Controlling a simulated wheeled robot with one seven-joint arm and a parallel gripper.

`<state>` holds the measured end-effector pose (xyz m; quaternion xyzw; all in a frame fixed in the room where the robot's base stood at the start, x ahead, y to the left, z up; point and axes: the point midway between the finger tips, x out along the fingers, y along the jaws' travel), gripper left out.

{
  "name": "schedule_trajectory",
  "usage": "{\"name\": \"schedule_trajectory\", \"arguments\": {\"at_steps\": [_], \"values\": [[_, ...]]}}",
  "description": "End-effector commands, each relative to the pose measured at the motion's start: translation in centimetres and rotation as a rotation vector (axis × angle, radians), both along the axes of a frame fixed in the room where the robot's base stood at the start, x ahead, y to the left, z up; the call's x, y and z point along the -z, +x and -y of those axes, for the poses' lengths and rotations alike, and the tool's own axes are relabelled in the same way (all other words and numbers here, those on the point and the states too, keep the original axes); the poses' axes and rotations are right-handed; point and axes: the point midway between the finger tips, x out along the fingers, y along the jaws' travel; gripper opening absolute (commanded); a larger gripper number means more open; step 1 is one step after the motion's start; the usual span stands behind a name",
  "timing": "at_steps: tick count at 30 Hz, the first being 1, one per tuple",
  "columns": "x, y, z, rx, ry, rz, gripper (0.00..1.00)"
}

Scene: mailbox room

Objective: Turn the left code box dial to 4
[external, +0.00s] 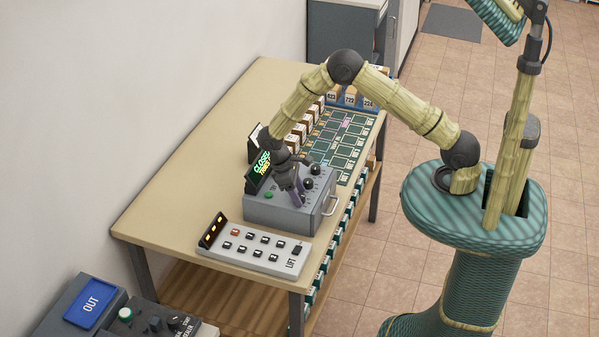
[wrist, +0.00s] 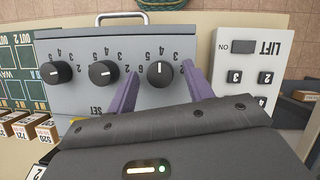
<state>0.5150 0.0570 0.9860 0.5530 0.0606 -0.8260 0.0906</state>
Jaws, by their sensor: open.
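The grey code box (external: 285,212) stands on the table, with its three black dials in a row. In the wrist view the box (wrist: 75,95) appears upside down, so its left dial (wrist: 160,74) is the rightmost one, beside the LIFT panel. That dial's white mark points toward the picture's top, the handle side; the small digits around it are hard to read. My gripper (wrist: 161,69) is open, its two purple fingers on either side of this dial. Contact cannot be told. In the external view my gripper (external: 293,194) hides the left dial.
The middle dial (wrist: 104,74) and right dial (wrist: 56,72) lie close by. The LIFT button panel (external: 256,247) sits beside the box. A lit sign (external: 262,166) stands behind it. A handle (external: 331,206) projects from the box's front. Small labelled boxes (external: 300,132) line the table beyond.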

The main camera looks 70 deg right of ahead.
Motion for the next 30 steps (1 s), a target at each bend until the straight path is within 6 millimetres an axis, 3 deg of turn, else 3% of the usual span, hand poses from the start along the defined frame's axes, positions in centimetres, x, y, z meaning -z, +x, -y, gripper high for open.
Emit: {"name": "schedule_trajectory", "arguments": {"at_steps": [8, 30], "values": [[-1.9, 0.9, -0.2, 0.000, 0.000, 0.004, 0.52], [-14.8, 6.1, -1.4, 0.000, 0.001, 0.004, 0.52]]}}
